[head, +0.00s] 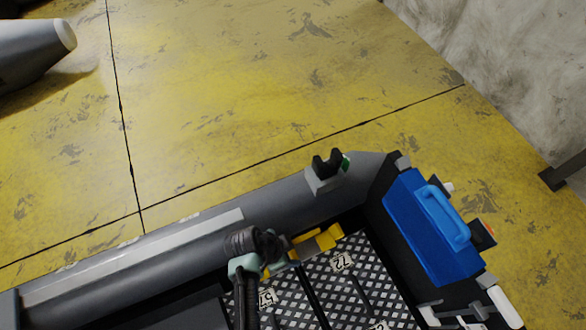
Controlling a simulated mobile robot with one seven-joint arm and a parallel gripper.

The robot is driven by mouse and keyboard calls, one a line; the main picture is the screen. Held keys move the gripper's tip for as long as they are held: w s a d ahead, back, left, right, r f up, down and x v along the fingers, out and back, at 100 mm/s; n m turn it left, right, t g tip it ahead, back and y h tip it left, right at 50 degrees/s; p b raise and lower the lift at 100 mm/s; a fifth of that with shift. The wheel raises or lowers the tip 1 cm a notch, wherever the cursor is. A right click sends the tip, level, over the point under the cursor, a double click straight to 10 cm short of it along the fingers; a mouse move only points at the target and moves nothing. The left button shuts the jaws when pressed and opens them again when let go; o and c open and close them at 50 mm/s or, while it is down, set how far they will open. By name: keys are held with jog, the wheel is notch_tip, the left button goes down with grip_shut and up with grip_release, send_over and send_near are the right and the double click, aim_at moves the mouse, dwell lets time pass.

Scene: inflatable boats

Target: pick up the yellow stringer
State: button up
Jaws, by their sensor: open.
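A yellow piece (328,236), which looks like the yellow stringer, lies along the inner side of the grey boat tube, at the edge of the checkered floor. A greyish part covers its middle, and its left end is partly hidden behind my arm. My gripper (288,262) is inside the boat at the left end of the yellow piece. It is open, but its fingers are small and partly hidden by my wrist. I cannot tell whether they touch the yellow piece.
The inflatable boat's grey tube (130,262) runs along the back of my gripper. A blue case (425,225) sits at the boat's right end. A black holder (326,163) stands on the tube. Numbered checkered floor panels (340,290) lie in front.

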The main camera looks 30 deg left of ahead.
aim_at(293, 252)
jog(key=shift+b+x, duration=0.6)
jog(key=shift+x, duration=0.6)
jog(key=shift+r, duration=0.1)
grip_shut()
jog(key=shift+r, duration=0.1)
notch_tip(293, 252, up, 10)
jog(key=shift+f+p, duration=0.1)
jog(key=shift+p, duration=0.75)
